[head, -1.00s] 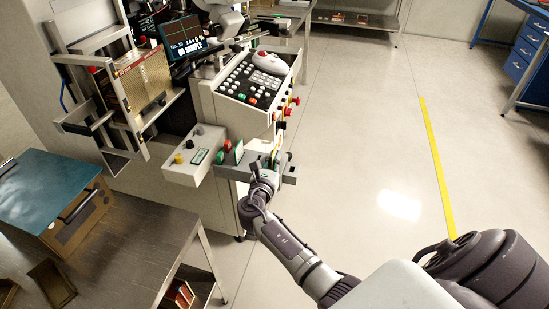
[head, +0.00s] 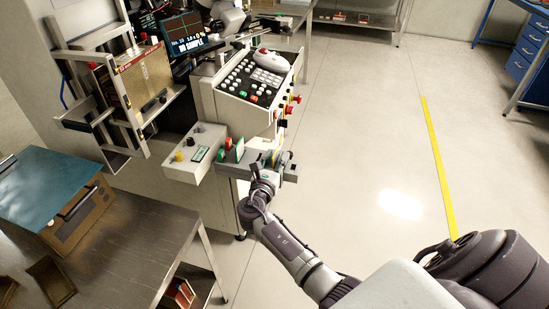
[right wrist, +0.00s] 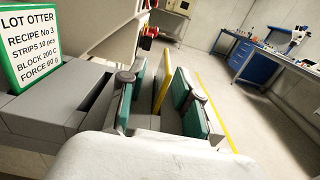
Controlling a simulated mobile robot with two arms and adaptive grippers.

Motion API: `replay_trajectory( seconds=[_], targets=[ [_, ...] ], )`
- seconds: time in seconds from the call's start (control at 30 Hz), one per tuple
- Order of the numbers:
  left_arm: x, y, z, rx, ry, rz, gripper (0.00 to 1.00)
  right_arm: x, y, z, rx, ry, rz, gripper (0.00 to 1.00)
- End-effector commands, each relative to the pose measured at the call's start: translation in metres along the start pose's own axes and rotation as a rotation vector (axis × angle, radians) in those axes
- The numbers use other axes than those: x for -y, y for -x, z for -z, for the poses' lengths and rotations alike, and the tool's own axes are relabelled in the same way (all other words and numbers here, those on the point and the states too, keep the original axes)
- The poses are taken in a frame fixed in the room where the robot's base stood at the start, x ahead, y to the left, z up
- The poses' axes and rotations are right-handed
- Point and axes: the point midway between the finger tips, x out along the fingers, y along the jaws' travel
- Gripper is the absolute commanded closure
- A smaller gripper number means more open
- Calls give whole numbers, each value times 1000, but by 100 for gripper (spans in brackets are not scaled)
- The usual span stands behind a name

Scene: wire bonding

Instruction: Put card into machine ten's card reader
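A thin yellow card (right wrist: 163,92) stands on edge between the two green-padded fingers of my right gripper (right wrist: 160,95) in the right wrist view. Gaps show on both sides of it, so the gripper is open around the card without gripping it. In the head view the right gripper (head: 273,163) is at the grey ledge (head: 232,160) on the machine's front, with the card (head: 276,154) partly showing between the fingers. The card's lower edge and any reader slot under it are hidden. My left gripper is not in view.
A green-framed lot sign (right wrist: 30,45) stands on the grey ledge beside the gripper. The machine's keypad panel (head: 254,80) and red knobs are above. The screen (head: 186,36) reads "NO SAMPLE". A steel table (head: 145,240) is at lower left. Floor to the right is clear.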

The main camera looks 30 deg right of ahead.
Motion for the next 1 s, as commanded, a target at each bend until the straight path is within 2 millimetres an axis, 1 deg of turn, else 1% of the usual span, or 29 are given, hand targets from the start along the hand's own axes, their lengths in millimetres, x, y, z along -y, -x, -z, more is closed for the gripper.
replay_trajectory(
  seconds=[0.03, 0.17, 0.3, 0.4, 0.5, 0.6, 0.7, 1.0],
  targets=[
    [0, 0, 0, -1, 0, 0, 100, 1, 11, 9, -16, 5, -2, 65],
    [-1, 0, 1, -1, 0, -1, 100, -1, 36, 9, -17, 4, -5, 65],
    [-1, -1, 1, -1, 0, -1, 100, -2, 68, 8, -18, 2, -8, 65],
    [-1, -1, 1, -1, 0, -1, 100, -3, 88, 7, -17, 3, -9, 65],
    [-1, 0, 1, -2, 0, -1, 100, -3, 103, 5, -13, 1, -8, 65],
    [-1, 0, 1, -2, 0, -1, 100, -3, 112, 3, -8, 2, -8, 65],
    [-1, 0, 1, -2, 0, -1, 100, -3, 117, 2, -6, 1, -7, 65],
    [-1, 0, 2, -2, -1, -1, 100, -3, 118, 1, -3, 1, -7, 65]
  ],
)
